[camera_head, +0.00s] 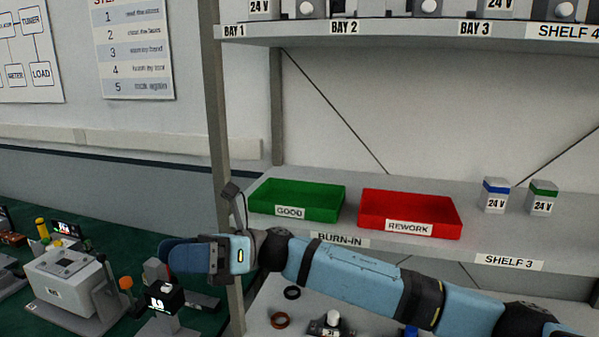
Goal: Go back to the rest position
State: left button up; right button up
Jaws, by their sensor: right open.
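My right arm crosses the lower part of the head view from the bottom right, in front of the shelf unit. Its gripper (178,258) points left, in front of the shelf's left post and above the green workbench (120,236). It is open, and I see nothing held in it. The fingers are seen from the side and overlap. My left gripper is not in view.
The shelf (510,228) holds a green GOOD tray (297,199), a red REWORK tray (410,213) and two 24 V blocks (494,197). A grey device (68,285) and a small display (163,297) stand on the workbench. Rings (281,320) lie on the lower shelf.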

jog(key=w+d+f+n+t+h, duration=0.1)
jog(key=d+f+n+t+h, duration=0.1)
jog(key=d+f+n+t, duration=0.95)
jog(key=w+d+f+n+t+h, duration=0.2)
jog(key=d+f+n+t, duration=0.3)
jog(key=f+n+t, duration=1.35)
jog(key=s+d+f+m+g+h, duration=0.8)
jog(key=s+d+f+m+h, duration=0.2)
jog(key=s+d+f, duration=0.9)
jog(key=shift+s+d+m+h, duration=0.4)
jog(key=shift+s+d+h, duration=0.3)
jog(key=shift+s+d, duration=0.45)
jog(key=shift+w, duration=0.1)
